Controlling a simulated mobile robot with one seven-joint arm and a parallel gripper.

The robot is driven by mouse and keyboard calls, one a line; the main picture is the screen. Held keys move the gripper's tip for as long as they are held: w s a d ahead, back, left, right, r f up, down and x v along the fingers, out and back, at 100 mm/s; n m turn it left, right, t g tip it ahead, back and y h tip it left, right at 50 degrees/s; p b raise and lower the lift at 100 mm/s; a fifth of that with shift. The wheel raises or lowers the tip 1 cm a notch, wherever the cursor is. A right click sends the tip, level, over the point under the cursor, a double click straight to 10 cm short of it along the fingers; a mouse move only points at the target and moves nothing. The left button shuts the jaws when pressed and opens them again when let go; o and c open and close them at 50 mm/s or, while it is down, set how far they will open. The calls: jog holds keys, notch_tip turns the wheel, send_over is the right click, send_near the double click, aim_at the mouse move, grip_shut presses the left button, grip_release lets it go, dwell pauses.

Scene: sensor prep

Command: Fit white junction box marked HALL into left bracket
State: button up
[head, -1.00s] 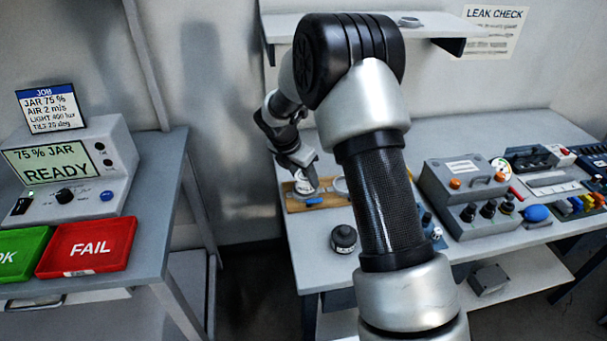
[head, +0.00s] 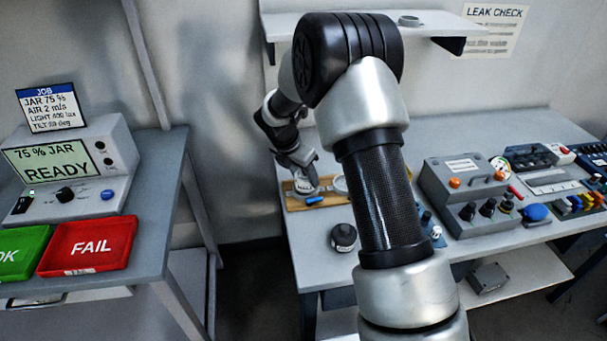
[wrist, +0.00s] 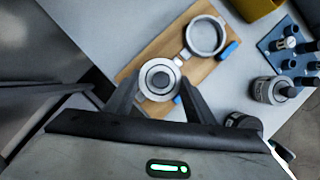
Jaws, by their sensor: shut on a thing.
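The white junction box (head: 303,186), its label only partly legible, is in my gripper (head: 305,170) at the left end of a wooden board (head: 332,199). In the wrist view, my gripper (wrist: 160,80) is shut on the box (wrist: 160,75), seen from above as a round pale top with a dark centre. The left bracket is hidden under or around the box, so I cannot tell if the box is fully seated. A blue lever (wrist: 178,99) shows beside it. The right bracket (wrist: 206,36) is an empty ring with its own blue lever (wrist: 230,50).
A dark round jar (head: 344,237) stands in front of the board. A blue plate with dark posts (wrist: 290,45) lies to the right. A grey control box (head: 465,190) stands farther right on the bench. A shelf (head: 375,24) hangs above at the back.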

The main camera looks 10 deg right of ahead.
jog(key=shift+f+b, duration=0.35)
jog(key=shift+f, duration=0.4)
dwell(0.7)
jog(key=o, duration=1)
jog(key=shift+r, duration=0.15)
jog(key=shift+r+p, duration=3.1)
jog(key=shift+r, duration=0.3)
